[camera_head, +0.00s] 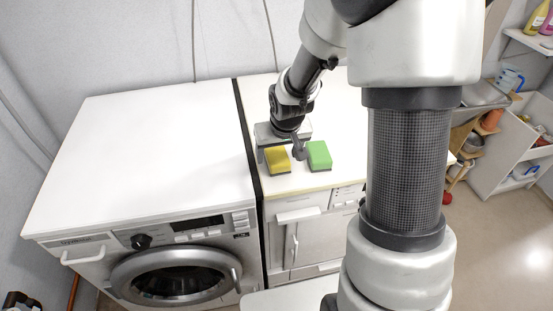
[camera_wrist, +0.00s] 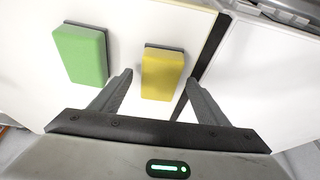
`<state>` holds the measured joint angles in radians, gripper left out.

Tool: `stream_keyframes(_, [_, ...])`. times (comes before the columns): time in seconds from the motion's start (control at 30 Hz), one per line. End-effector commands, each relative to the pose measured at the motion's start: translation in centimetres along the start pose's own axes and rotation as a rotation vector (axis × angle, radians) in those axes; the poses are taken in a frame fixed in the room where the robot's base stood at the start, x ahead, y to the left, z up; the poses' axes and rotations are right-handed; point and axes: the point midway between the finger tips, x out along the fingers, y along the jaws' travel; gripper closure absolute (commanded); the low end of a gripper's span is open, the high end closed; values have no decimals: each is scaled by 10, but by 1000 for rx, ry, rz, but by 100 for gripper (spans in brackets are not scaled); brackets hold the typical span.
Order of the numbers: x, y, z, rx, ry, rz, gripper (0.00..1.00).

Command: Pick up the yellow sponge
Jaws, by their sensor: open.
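The yellow sponge (camera_head: 278,161) has a dark underside and lies on the white top of the right-hand machine, near its front edge. In the wrist view the yellow sponge (camera_wrist: 162,73) shows between the tips of my two fingers. My gripper (camera_head: 280,149) is above it, pointing down. My gripper (camera_wrist: 160,82) is open and empty, with one finger on each side of the sponge in the wrist view. I cannot tell whether the fingers touch the sponge or how far above the surface they are.
A green sponge (camera_head: 319,155) lies just right of the yellow one, close to my gripper; it also shows in the wrist view (camera_wrist: 82,54). A dark gap (camera_head: 250,140) separates this machine from the washing machine (camera_head: 150,150), whose top is clear. A wall stands behind.

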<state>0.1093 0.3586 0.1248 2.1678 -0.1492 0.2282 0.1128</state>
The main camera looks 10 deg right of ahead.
Motion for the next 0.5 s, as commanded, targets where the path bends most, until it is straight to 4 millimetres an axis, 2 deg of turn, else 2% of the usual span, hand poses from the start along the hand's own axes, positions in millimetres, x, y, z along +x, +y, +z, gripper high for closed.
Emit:
stream_keyframes(0.1, [12,0,0,0,0,0,31])
stream_keyframes(0.37, [14,0,0,1,1,1,31])
stream_keyframes(0.5, [14,0,0,1,1,0,55])
